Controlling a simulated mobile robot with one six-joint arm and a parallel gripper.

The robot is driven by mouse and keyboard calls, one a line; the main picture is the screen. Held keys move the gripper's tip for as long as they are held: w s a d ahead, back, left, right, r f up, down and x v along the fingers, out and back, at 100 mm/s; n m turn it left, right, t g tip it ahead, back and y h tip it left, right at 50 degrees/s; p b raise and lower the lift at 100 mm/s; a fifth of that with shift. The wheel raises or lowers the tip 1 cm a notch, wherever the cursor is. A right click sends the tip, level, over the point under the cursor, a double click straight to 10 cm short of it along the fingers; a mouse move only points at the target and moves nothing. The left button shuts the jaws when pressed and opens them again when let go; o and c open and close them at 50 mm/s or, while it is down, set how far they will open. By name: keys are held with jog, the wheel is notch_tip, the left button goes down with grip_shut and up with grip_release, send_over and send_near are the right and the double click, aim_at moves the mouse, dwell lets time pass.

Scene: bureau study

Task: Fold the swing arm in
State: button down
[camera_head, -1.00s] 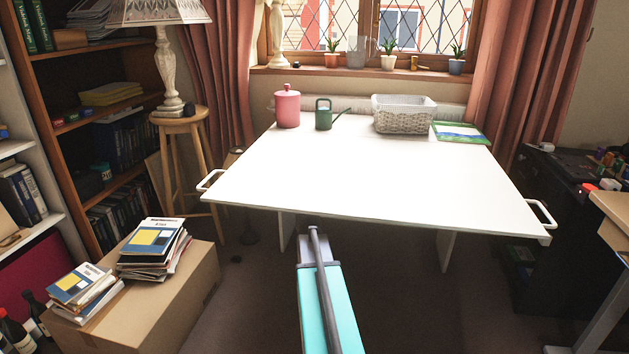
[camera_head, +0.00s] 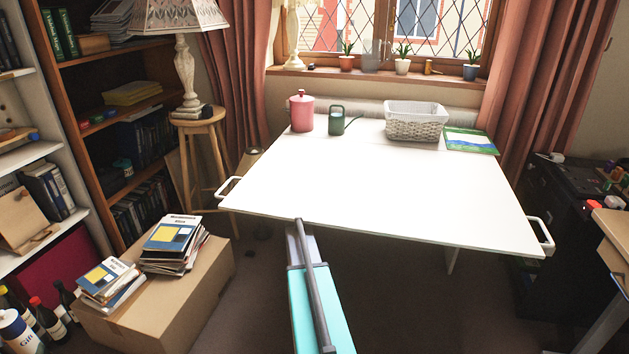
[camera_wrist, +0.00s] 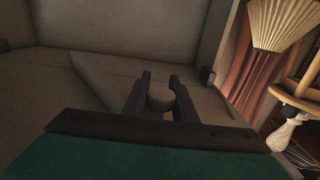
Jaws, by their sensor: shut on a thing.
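My gripper (camera_wrist: 160,80) is under the white table (camera_head: 375,190), and the table top hides it in the head view. In the wrist view its two dark fingers stand either side of a small rounded pale knob (camera_wrist: 160,97) and are shut on it. The knob seems to belong to the swing arm; the join is too dark to make out. A pale slanting bar (camera_wrist: 92,80) lies left of the fingers against the dim underside. In the head view my arm reaches under the table's front edge.
A red canister (camera_head: 301,112), a green watering can (camera_head: 336,120), a white basket (camera_head: 415,122) and a green-blue booklet (camera_head: 470,141) stand on the table's far side. A carton (camera_head: 190,290) with books is at left, a stool (camera_head: 200,126) behind it. Dark furniture stands at right.

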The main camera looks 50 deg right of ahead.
jog(key=shift+w, duration=0.25)
dwell(0.3)
jog(key=c, duration=1.5)
grip_release()
jog(key=shift+o, duration=0.2)
jog(key=shift+s+a, duration=0.1)
jog(key=shift+a, duration=0.05)
jog(key=p+v, duration=0.3)
jog(key=v, duration=1)
jog(key=shift+a, duration=0.25)
